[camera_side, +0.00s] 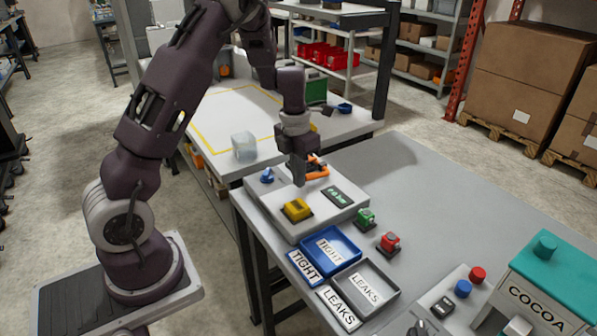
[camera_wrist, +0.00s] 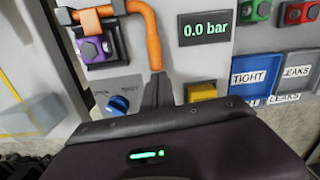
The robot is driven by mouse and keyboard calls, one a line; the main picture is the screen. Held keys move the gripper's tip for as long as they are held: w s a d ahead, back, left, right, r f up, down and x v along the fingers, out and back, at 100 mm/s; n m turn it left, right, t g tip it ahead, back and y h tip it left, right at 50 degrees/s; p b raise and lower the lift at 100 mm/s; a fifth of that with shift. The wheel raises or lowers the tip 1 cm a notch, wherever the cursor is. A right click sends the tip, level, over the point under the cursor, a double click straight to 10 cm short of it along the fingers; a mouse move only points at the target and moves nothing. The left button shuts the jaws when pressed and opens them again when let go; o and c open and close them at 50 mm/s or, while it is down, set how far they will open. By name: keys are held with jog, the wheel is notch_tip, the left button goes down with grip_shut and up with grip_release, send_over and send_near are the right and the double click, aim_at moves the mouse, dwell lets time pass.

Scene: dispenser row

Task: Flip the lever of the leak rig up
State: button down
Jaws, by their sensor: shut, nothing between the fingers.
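The leak rig (camera_side: 332,213) is a pale grey box on the grey table. In the wrist view its orange lever (camera_wrist: 153,42) is a bent bar running from beside a purple block (camera_wrist: 92,50) and turning toward my fingers. The orange part also shows in the side view (camera_side: 318,172), partly hidden behind my gripper. My gripper (camera_side: 299,182) is shut and empty, pointing down over the rig. In the wrist view its fingertips (camera_wrist: 157,80) are right by the lever's near end; I cannot tell whether they touch. The rig's display (camera_wrist: 206,28) reads 0.0 bar.
A blue knob (camera_side: 267,175) and yellow button (camera_side: 297,209) flank my gripper on the rig. Green (camera_side: 366,217) and red (camera_side: 389,243) blocks, a blue TIGHT tray (camera_side: 352,245) and grey LEAKS tray (camera_side: 388,291) lie nearby. A cocoa dispenser (camera_side: 545,290) stands right. The table's far part is clear.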

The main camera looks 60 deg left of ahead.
jog(key=shift+w+r, duration=0.25)
jog(key=shift+r, duration=0.25)
jog(key=shift+w+r, duration=0.4)
jog(key=shift+r, duration=0.35)
jog(key=shift+w+r, duration=0.55)
jog(key=shift+r, duration=0.05)
jog(key=shift+s+r, duration=0.1)
jog(key=shift+r, duration=0.65)
jog(key=w+r, duration=0.5)
jog(key=r, duration=0.3)
jog(key=shift+w+a+r, duration=0.15)
jog(key=shift+r, duration=0.1)
